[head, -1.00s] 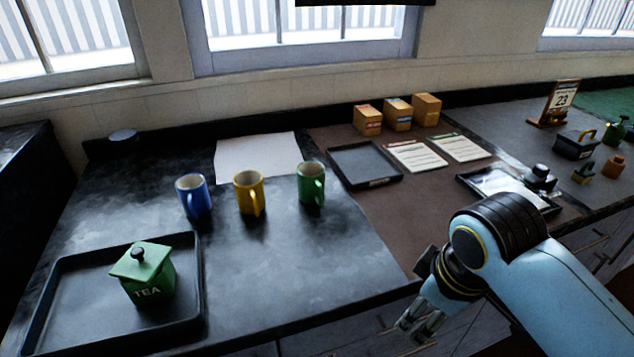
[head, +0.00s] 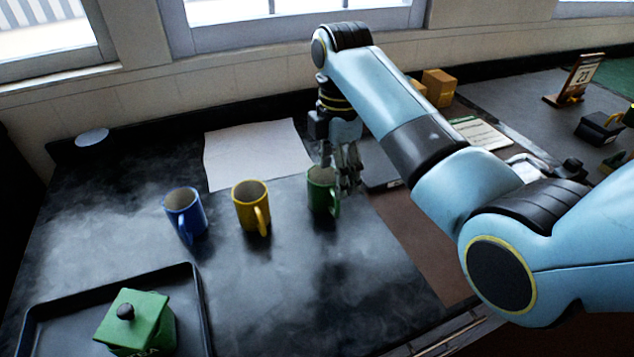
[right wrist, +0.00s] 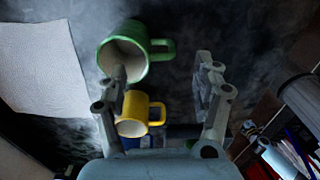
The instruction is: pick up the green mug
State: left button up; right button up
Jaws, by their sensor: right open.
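The green mug (head: 316,197) stands upright on the dark counter, right of the yellow mug (head: 251,206) and the blue mug (head: 185,213). My right gripper (head: 345,172) is open at the green mug's right side and hides part of it. In the right wrist view, the green mug (right wrist: 131,36) shows its mouth and handle. One finger of my right gripper (right wrist: 162,70) overlaps the mouth; the other is beyond the handle. I cannot tell whether either touches the mug. The yellow mug (right wrist: 132,128) shows lower in that view. My left gripper is not in view.
A black tray (head: 203,318) with a green lidded canister (head: 136,322) is at the front left. A white sheet (head: 255,152) lies behind the mugs. My right arm hides much of the brown area to the right.

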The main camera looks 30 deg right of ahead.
aim_at(334, 210)
jog(key=f, duration=0.3)
jog(key=shift+s+f, duration=0.3)
jog(key=shift+s, duration=0.1)
jog(key=f, duration=0.5)
jog(key=shift+w+p, duration=0.25)
jog(key=shift+p, duration=0.05)
jog(key=shift+f, duration=0.35)
jog(key=shift+a, duration=0.1)
jog(key=c, duration=0.8)
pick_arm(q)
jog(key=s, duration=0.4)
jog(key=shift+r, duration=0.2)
pick_arm(e)
grip_shut()
